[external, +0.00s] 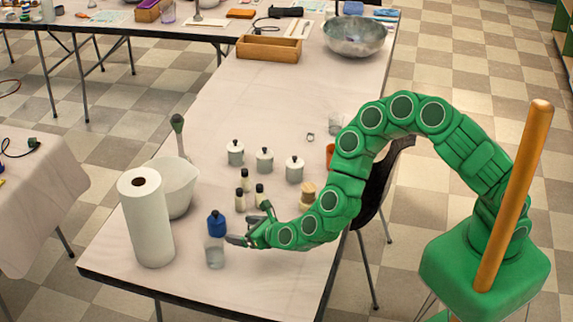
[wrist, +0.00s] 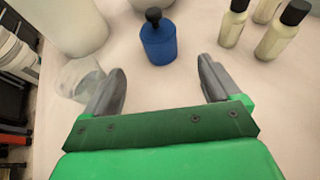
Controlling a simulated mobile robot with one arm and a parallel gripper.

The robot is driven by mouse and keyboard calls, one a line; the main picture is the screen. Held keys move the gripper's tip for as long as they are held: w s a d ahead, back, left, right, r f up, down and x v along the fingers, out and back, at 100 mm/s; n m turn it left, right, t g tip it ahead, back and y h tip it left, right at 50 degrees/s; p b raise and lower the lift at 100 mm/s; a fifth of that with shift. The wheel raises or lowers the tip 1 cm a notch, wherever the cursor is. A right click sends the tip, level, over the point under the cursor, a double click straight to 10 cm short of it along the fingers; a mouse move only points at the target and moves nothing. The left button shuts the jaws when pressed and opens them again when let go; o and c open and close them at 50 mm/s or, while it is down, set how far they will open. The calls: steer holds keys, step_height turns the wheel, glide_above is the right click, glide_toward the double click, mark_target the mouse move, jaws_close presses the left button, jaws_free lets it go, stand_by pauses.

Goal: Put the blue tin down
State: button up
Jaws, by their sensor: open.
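The blue tin (external: 217,223), with a dark knob on its lid, stands upright on the table (external: 185,290) near its front end. In the wrist view the blue tin (wrist: 158,44) stands ahead of the fingertips, in line with the gap between them. My green gripper (external: 250,235) has grey fingers and is low over the table, just right of the tin. In the wrist view my gripper (wrist: 163,82) is open with nothing between its fingers.
The clear container (external: 215,253) is close by my gripper's left finger (wrist: 80,80). A paper towel roll (external: 148,220) and a white bowl (external: 176,188) stand left. Several small bottles (external: 242,202) and lidded white jars (external: 264,162) stand behind. The table's front right is clear.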

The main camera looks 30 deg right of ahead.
steer(key=shift+s+d+r, duration=0.15)
steer(key=shift+s+r, duration=0.1)
steer(key=shift+s, duration=0.1)
